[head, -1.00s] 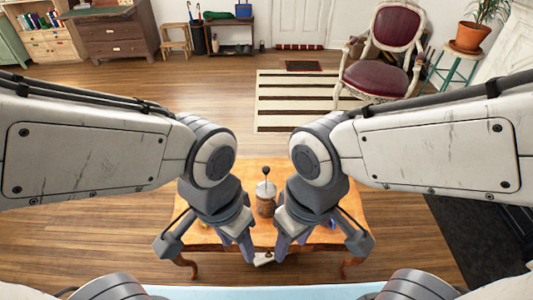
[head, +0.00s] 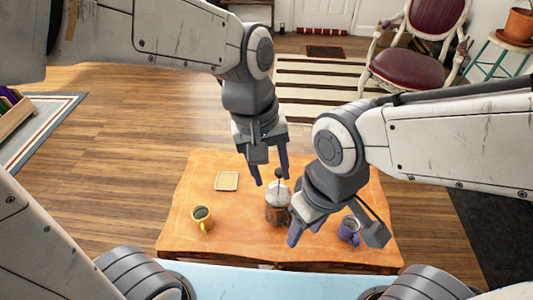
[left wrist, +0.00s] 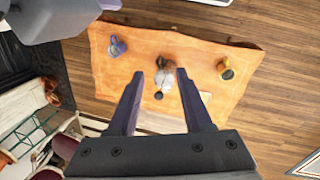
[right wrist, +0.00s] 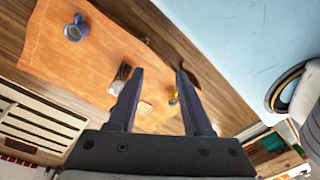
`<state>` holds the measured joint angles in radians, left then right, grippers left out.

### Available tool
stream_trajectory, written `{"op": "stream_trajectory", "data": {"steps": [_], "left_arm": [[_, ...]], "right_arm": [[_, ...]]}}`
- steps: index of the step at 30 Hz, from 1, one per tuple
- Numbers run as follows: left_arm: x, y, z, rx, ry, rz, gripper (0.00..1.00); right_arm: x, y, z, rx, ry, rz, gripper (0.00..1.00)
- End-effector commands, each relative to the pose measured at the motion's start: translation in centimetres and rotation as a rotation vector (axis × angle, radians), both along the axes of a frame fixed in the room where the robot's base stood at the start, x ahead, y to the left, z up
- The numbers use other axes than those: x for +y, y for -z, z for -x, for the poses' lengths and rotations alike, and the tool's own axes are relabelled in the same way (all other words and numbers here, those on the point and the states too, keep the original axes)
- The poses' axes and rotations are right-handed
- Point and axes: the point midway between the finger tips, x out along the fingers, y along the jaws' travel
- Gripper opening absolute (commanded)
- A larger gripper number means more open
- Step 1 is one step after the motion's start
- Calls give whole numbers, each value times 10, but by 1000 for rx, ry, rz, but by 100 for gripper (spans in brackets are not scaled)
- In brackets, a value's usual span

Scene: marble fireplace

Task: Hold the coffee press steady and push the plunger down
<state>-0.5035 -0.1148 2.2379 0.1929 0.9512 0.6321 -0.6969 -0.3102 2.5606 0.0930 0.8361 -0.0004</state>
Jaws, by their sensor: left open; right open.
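The coffee press (head: 277,208) stands upright on the wooden table (head: 235,237), with a glass body holding dark coffee, a pale lid and a black plunger knob (head: 278,173) raised above the lid. My left gripper (head: 270,182) is open and empty, above the press and close to the knob in the head view. The left wrist view shows the press (left wrist: 165,75) between its fingers, seen from above. My right gripper (head: 300,232) is open, just right of the press and lower. In the right wrist view the press (right wrist: 121,78) is partly hidden behind a finger.
A yellow mug (head: 202,219) stands at the table's left and a blue mug (head: 348,231) at the right, near my right gripper. A small square tile or coaster (head: 227,181) lies at the back left. The table between press and yellow mug is clear.

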Motion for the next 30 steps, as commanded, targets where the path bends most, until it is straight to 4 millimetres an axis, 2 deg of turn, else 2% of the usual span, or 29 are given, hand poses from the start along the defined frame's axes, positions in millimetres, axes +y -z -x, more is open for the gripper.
{"op": "stream_trajectory", "data": {"steps": [1,3,9,12,16,19,22,26,30], "left_arm": [[-2,36,-22,28,-160,16,50],[-3,53,-49,71,-389,41,50],[5,96,-118,204,-973,111,50],[13,110,-143,260,-1185,139,50],[20,118,-163,309,-1356,161,50],[23,119,-169,328,-1415,169,50],[24,117,-170,333,-1432,172,50],[23,117,-170,333,-1431,170,50],[23,117,-170,332,-1429,170,50]], "right_arm": [[0,42,0,0,0,0,50],[0,69,0,0,0,0,50],[0,134,0,0,0,0,50],[0,155,0,0,0,0,50],[0,169,0,-1,0,-1,51],[1,172,-3,-1,1,0,51],[4,172,-14,0,5,7,51],[12,178,-46,0,13,24,51],[19,195,-96,0,22,47,51]]}}
